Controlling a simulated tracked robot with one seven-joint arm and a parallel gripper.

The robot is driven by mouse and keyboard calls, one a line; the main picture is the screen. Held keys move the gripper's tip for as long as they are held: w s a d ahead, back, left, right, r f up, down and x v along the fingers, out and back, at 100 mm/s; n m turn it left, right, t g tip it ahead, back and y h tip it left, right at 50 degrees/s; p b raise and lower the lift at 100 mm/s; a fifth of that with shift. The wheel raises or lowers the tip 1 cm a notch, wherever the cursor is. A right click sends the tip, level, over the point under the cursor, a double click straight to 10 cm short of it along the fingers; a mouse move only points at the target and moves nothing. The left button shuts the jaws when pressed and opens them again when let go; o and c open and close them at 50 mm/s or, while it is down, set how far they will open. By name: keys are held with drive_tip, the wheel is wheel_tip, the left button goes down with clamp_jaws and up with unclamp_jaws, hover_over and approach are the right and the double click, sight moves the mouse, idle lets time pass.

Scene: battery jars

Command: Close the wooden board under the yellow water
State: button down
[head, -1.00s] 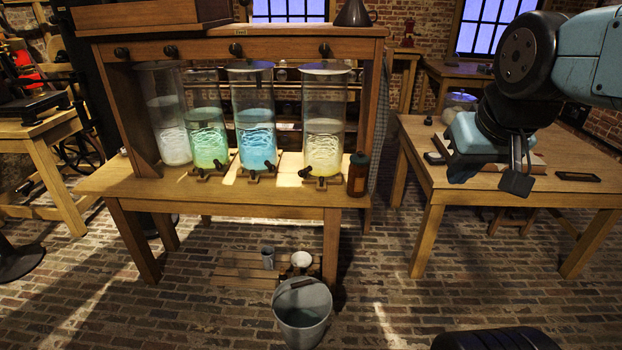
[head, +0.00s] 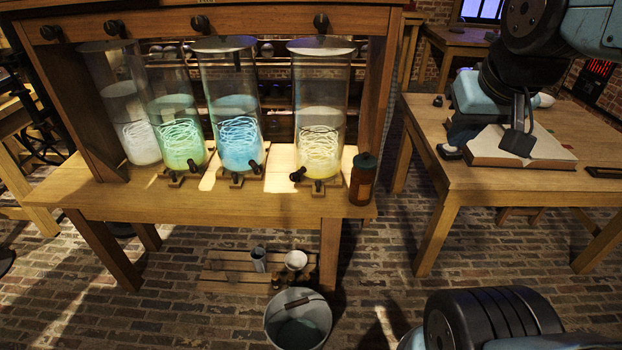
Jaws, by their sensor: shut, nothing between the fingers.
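The jar of yellow water (head: 319,115) is the rightmost of the glass jars on the wooden bench, with a pale coil glowing inside. Under it is a small wooden board (head: 322,184), with a dark knob (head: 298,174) sticking out at its left front. Parts of the board are hidden by the jar and the knob. My gripper (head: 518,142) is shut and empty, at the right of the head view. It appears in front of the open book on the right table, well to the right of the yellow jar and apart from it.
Blue (head: 237,125), green (head: 179,125) and whitish (head: 134,125) jars stand left of the yellow one. A brown bottle (head: 362,182) stands close on its right. A bucket (head: 297,320) and a low slatted stand (head: 225,268) are on the floor. The right table (head: 470,190) holds an open book (head: 520,152).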

drive_tip(key=shift+w+d, duration=0.1)
drive_tip(key=shift+d, duration=0.05)
drive_tip(key=w+f+n+g+h, duration=0.4)
drive_tip(key=w+f+n+h, duration=0.6)
drive_tip(key=w+f, duration=0.35)
drive_tip(key=w+a+f+n+t+h, duration=0.2)
drive_tip(key=w+a+f+n+t, duration=0.3)
drive_tip(key=w+a+f+n, duration=0.3)
drive_tip(key=a+f+n+t+y, duration=0.75)
drive_tip(key=a+f+n, duration=0.75)
drive_tip(key=a+f, duration=0.3)
approach(317, 188)
drive_tip(key=shift+m, duration=0.3)
drive_tip(key=x, duration=0.5)
drive_tip(key=shift+w+d+f, duration=0.1)
drive_tip(key=shift+f, duration=0.1)
drive_tip(key=shift+w+d, duration=0.15)
drive_tip(key=shift+w, duration=0.4)
